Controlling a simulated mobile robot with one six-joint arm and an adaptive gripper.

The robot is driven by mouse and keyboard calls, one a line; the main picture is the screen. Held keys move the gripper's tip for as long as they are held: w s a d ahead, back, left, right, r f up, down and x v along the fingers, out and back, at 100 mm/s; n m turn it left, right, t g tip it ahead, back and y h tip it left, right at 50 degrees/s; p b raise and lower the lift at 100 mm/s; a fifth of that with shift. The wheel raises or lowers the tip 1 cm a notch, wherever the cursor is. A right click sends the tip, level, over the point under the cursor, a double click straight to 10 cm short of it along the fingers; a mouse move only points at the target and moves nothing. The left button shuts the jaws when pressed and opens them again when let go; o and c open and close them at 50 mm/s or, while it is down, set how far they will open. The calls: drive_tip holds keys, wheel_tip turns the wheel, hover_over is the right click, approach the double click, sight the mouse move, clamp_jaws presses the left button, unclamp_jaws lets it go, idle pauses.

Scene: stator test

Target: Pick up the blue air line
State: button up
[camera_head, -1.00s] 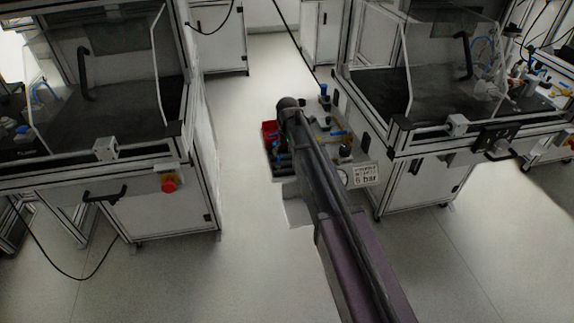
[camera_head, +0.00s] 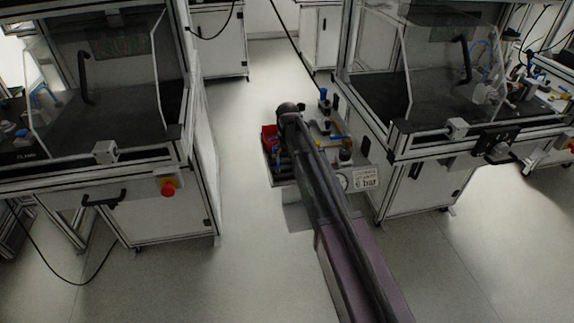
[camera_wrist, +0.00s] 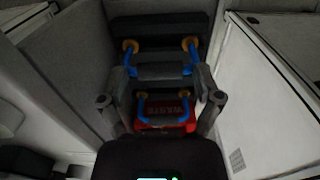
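In the wrist view, an upper blue air line (camera_wrist: 196,55) has yellow-orange fittings at its two ends, with a grey block across its middle. A second, smaller blue line (camera_wrist: 142,109) with similar fittings lies below it, in front of a red box marked WASTE (camera_wrist: 172,122). My gripper (camera_wrist: 162,92) is open, with one finger to each side of the smaller line. Nothing shows held between the fingers. I cannot tell the height gap.
In the head view, a bench with fittings and a "6 bar" sign (camera_head: 366,178) stands right of my arm. A red box (camera_head: 269,136) sits at its left. Framed workstations stand left (camera_head: 160,215) and right (camera_head: 415,190).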

drive_tip(key=shift+r, duration=0.1)
drive_tip(key=shift+c, duration=0.2)
drive_tip(key=shift+r+p, duration=0.35)
drive_tip(key=shift+p, duration=0.1)
clamp_jaws()
drive_tip(key=shift+w+r, duration=0.1)
wheel_tip(320, 180, up, 9)
drive_tip(key=p, duration=0.9)
